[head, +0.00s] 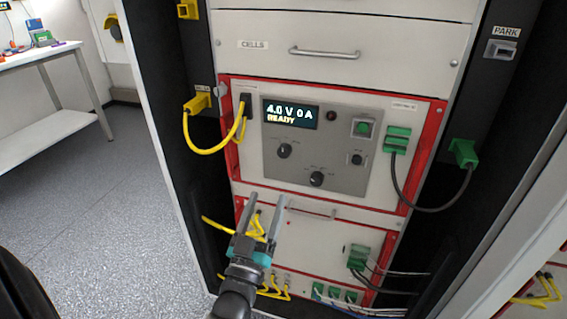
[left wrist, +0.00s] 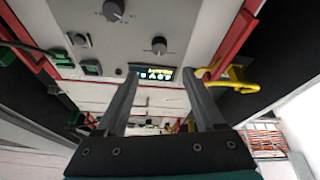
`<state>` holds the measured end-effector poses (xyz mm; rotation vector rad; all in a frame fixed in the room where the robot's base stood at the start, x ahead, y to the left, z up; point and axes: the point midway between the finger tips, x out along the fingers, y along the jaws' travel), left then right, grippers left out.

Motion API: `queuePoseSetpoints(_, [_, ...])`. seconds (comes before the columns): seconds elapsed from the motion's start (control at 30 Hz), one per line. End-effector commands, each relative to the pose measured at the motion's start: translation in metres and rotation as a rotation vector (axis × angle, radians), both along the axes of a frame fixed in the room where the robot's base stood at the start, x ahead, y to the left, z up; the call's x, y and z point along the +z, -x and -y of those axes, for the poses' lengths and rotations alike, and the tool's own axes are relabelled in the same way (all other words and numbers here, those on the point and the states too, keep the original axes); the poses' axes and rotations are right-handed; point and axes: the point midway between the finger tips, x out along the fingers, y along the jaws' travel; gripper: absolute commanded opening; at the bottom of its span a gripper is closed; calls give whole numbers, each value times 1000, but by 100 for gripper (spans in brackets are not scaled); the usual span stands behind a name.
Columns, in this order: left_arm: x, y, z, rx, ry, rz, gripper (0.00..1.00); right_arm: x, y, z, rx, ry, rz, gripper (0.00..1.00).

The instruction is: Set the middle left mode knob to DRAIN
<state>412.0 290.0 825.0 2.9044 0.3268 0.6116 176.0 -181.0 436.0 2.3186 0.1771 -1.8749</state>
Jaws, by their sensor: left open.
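The middle left mode knob (head: 284,151) is a black round knob on the grey control panel (head: 340,125), below the lit display (head: 290,113) that reads 4.0 V 0 A READY. Its pointer and labels are too small to read. It also shows in the left wrist view (left wrist: 159,45), where the panel appears upside down. My left gripper (head: 265,199) is open and empty. In the head view its fingers point up, below and slightly left of the knob, apart from it. My right gripper is not in view.
A second black knob (head: 317,179) sits lower on the panel, and a small knob (head: 357,159) and green button (head: 363,128) sit right. A yellow cable (head: 208,152) loops at left; a black cable (head: 420,205) hangs right. A drawer handle (head: 324,53) sticks out above.

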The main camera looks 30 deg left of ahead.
Motion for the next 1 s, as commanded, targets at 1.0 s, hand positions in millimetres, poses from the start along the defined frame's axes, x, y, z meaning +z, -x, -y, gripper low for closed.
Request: queuePoseSetpoints(1.0, [43,-106,-28,0,0,-4,70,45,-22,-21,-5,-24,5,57])
